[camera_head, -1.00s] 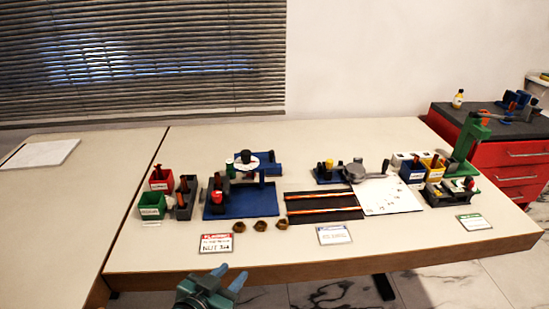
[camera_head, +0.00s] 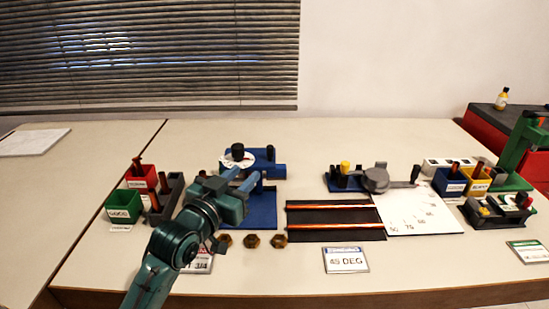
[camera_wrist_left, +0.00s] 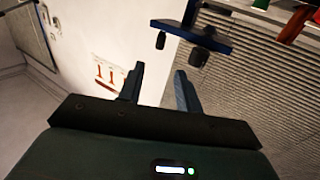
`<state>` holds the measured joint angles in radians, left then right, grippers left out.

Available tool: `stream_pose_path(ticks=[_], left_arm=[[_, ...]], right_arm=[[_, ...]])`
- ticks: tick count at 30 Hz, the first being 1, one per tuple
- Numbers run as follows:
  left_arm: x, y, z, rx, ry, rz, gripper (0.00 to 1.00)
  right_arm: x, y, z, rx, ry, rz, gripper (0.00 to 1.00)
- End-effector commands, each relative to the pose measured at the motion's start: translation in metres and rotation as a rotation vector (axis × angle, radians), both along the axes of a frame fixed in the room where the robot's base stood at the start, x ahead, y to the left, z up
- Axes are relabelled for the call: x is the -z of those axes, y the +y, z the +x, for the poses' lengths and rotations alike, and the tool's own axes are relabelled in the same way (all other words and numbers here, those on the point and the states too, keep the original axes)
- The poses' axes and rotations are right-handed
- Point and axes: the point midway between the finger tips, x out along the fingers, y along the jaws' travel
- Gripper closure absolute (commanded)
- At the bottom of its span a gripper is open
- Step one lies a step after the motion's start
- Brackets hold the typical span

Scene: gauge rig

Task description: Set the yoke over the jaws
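A blue rig (camera_head: 262,208) stands on the table, carrying a white dial (camera_head: 238,161) with a black knob on top. I cannot tell which parts are the yoke and the jaws. My left gripper (camera_head: 244,178) is in front of the rig in the head view and hides its left side. In the left wrist view my left gripper (camera_wrist_left: 158,84) has its two blue fingers apart, with nothing between them. A blue part with black pegs (camera_wrist_left: 190,36) lies beyond the fingertips there. My right gripper is not in view.
Several brass nuts (camera_head: 252,241) lie near the front. Red and green bins (camera_head: 124,207) stand left. To the right are a black mat with copper rods (camera_head: 335,221), a bender with a grey disc (camera_head: 376,179) and a white angle sheet (camera_head: 420,212).

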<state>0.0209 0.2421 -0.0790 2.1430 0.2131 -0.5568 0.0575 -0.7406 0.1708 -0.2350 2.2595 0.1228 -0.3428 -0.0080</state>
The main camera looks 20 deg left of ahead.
Motion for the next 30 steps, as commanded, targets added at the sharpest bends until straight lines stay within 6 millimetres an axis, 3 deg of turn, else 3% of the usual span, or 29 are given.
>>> stream_pose_path(ticks=[5, 19, 24, 30], left_arm=[[-0.001, -0.003, 0.017, 0.000, -0.003, -0.002, 0.66], [0.000, -0.021, 0.107, 0.000, 0.000, 0.000, 0.66], [0.000, -0.024, 0.123, 0.000, -0.001, 0.000, 0.66], [-0.001, -0.025, 0.128, 0.000, -0.001, 0.000, 0.66]], right_arm=[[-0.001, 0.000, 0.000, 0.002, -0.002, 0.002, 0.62], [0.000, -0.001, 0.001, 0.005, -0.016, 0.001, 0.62], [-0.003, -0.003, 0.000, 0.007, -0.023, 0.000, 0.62], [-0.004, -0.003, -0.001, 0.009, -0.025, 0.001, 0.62]])
